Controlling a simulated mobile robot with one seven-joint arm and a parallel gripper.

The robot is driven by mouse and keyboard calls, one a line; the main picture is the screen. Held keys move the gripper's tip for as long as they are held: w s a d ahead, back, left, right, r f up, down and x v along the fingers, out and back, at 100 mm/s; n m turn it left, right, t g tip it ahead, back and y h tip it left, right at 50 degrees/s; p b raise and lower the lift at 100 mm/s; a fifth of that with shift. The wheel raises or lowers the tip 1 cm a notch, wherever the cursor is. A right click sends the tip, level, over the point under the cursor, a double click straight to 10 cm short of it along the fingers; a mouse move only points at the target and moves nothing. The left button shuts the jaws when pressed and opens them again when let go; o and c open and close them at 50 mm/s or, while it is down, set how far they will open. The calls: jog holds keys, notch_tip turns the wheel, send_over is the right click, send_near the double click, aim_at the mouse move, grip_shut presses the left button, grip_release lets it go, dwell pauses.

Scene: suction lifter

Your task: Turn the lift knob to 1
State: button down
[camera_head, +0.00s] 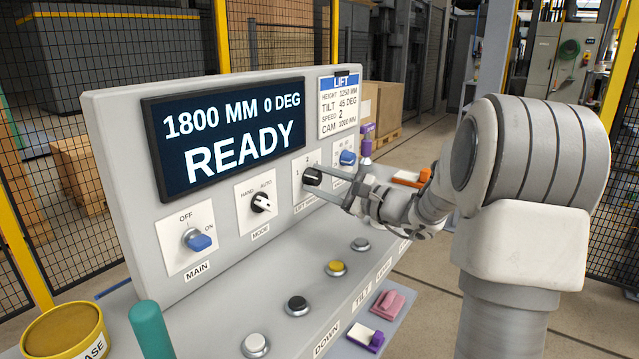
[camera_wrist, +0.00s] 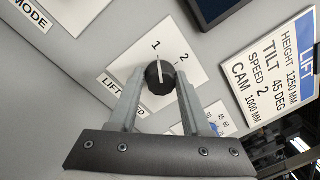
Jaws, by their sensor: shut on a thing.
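The lift knob (camera_head: 312,177) is a round black knob on a white plate marked 1 and 2, on the grey panel's right part. In the wrist view the knob (camera_wrist: 160,74) sits between the two fingers of my gripper (camera_wrist: 160,82), which is shut on it. The knob's white pointer line is directed roughly at the 1. In the head view my gripper (camera_head: 318,180) reaches the knob from the right and partly hides its plate. The plate's label is partly covered by a finger in the wrist view.
The screen (camera_head: 230,135) reads 1800 MM 0 DEG READY. A LIFT card (camera_head: 339,104) lists SPEED 2. The black mode knob (camera_head: 262,203) is left of my gripper; a blue knob (camera_head: 347,158) is close on its right. Several push buttons lie on the desk below.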

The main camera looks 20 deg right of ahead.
jog(key=shift+d+r, duration=0.2)
jog(key=shift+r, duration=0.05)
jog(key=c, duration=0.6)
grip_release()
jog(key=shift+w, duration=0.1)
jog(key=shift+o, duration=0.9)
jog(key=shift+f, duration=0.15)
jog(key=p+v, duration=0.2)
jog(key=v, duration=1.5)
jog(key=shift+s+p, duration=0.3)
